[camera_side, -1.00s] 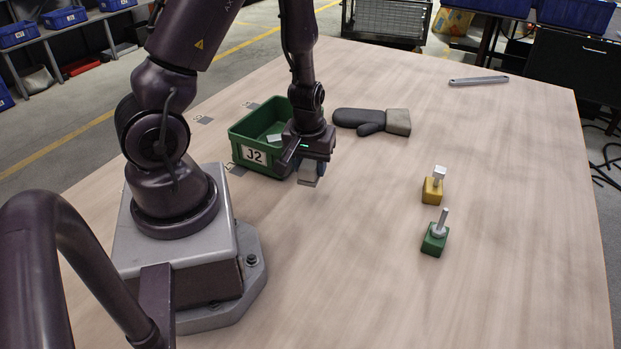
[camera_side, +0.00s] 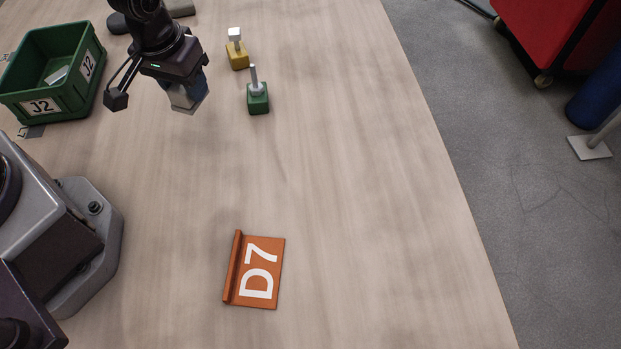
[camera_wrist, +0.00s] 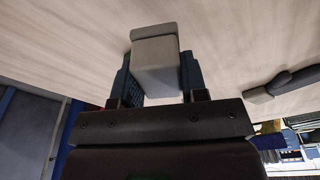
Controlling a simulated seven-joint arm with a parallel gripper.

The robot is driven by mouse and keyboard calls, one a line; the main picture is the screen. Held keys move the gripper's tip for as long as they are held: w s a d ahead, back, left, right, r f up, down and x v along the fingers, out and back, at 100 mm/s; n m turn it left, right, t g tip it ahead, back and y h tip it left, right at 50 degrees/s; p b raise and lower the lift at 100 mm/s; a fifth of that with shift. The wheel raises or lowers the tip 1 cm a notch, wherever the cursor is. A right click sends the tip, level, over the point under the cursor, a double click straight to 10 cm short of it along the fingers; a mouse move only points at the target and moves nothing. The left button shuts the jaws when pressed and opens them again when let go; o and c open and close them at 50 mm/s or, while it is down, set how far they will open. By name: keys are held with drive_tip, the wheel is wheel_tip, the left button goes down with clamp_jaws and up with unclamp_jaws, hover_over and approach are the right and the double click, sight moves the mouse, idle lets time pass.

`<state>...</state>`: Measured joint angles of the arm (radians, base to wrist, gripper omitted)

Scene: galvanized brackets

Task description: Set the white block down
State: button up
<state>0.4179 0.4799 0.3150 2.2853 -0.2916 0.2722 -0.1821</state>
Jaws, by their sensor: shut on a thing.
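My gripper (camera_side: 188,92) is shut on the white block (camera_side: 186,99), which looks pale grey and is held out over the table to the right of the green bin. In the wrist view the white block (camera_wrist: 155,58) sits between the two dark blue fingers of my gripper (camera_wrist: 160,75), its end sticking out past them. In the side view it hangs tilted, apparently clear of the table; the exact height cannot be told.
A green J2 bin (camera_side: 88,72) holding a pale piece stands left. A yellow block with a post (camera_side: 238,56) and a green block with a post (camera_side: 258,99) stand to the right of my gripper. An orange D7 plate (camera_side: 262,270) with a raised edge lies nearer. Table between is clear.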

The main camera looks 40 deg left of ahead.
drive_tip(key=s+d+r+m+h, duration=0.1)
drive_tip(key=s+d+r+m, duration=0.35)
drive_tip(key=d, duration=1.05)
drive_tip(key=s+d+f+m+h, duration=0.1)
drive_tip(key=s+d+m, duration=0.1)
drive_tip(key=d+m, duration=0.95)
drive_tip(key=n, duration=0.3)
hover_over(402, 252)
drive_tip(key=shift+g, duration=0.3)
drive_tip(key=f, duration=0.9)
drive_tip(key=shift+s+a+f, duration=0.25)
drive_tip(key=shift+s+a, duration=0.15)
drive_tip(key=shift+w+d+f, duration=0.1)
drive_tip(key=shift+d+f, duration=0.05)
drive_tip(key=shift+f, duration=1.6)
drive_tip(key=shift+f, duration=0.1)
drive_tip(key=o, duration=0.9)
